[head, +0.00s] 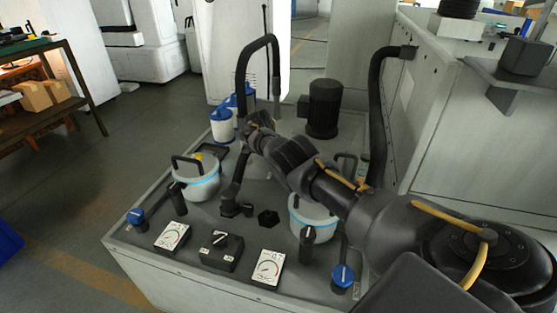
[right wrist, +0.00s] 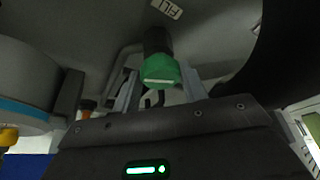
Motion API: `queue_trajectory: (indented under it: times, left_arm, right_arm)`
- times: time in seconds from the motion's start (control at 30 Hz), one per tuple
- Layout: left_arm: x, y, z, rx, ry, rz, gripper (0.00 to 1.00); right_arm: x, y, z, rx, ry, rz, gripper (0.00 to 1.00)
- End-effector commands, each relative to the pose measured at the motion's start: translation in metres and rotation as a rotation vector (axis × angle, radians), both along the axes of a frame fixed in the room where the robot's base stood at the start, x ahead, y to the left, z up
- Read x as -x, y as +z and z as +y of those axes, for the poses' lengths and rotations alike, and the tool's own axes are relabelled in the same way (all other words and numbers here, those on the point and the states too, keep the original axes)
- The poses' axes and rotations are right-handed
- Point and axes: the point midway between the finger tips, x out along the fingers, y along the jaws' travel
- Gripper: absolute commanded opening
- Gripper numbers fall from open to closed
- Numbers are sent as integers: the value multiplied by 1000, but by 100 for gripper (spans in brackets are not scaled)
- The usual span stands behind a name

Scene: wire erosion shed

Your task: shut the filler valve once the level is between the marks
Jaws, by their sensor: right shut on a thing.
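A green filler valve handle (right wrist: 160,73) sits on a dark stem in the right wrist view, with a FILL label (right wrist: 166,8) beyond it. My right gripper (right wrist: 161,82) is shut on the handle, one finger on each side. In the head view my right arm reaches in from the right, with its gripper (head: 257,128) by the arched black pipe (head: 243,70); the handle is hidden there. My left gripper is not in view.
Two pots with blue bands, left (head: 197,182) and right (head: 312,212), stand on the grey cabinet top. Dial gauges (head: 172,237) (head: 268,268), a switch box (head: 220,250) and blue knobs (head: 137,216) (head: 343,275) line its front. A black motor (head: 324,108) stands behind.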

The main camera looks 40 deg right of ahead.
Motion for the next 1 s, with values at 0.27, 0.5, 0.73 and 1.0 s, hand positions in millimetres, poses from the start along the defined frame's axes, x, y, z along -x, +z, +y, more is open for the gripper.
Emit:
queue_trajectory:
  times: [0.27,0.5,0.73,1.0]
  left_arm:
    - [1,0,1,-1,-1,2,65]
    - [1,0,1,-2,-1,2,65]
    - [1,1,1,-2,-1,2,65]
    - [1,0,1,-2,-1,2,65]
  right_arm:
    - [0,2,-1,0,-1,-2,20]
    - [-1,3,-2,3,-2,-5,20]
    - [-1,4,-2,3,-2,-7,60]
    - [-2,3,0,3,-1,-5,65]
